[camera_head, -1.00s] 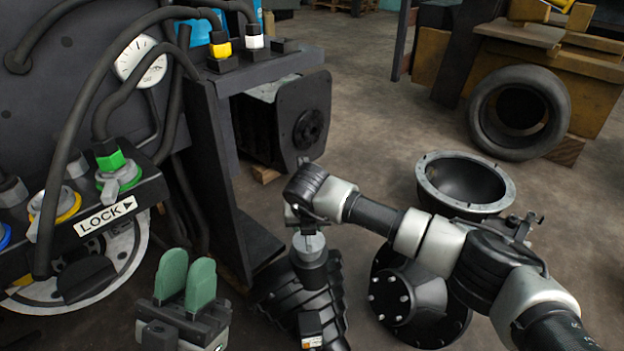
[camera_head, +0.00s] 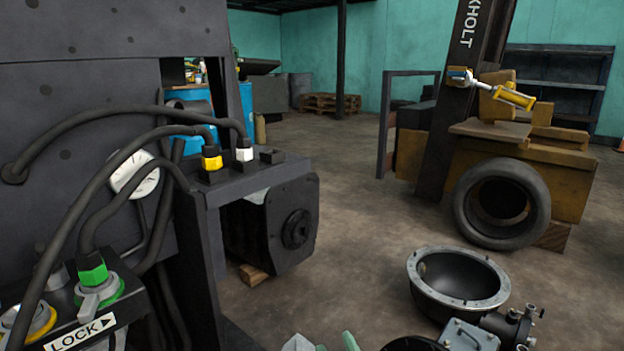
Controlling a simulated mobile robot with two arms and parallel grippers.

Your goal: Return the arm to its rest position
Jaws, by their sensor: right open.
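My right gripper (camera_head: 336,345) shows only at the bottom edge, slightly right of the middle. Its green fingertips poke up into view with a gap between them, and I see nothing between them. The rest of the gripper and its arm are cut off below the frame. My left gripper is not in view. The stripped forklift (camera_head: 90,90) fills the left side, with hoses, a gauge (camera_head: 133,174) and a green-capped valve (camera_head: 95,283) above a LOCK label (camera_head: 80,333).
A black bowl-shaped housing (camera_head: 458,288) lies on the floor at lower right, with a metal fitting (camera_head: 485,332) in front. A tire (camera_head: 502,205) leans against a yellow-brown block. A dark motor-like block (camera_head: 290,228) juts from the forklift. Floor between is open.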

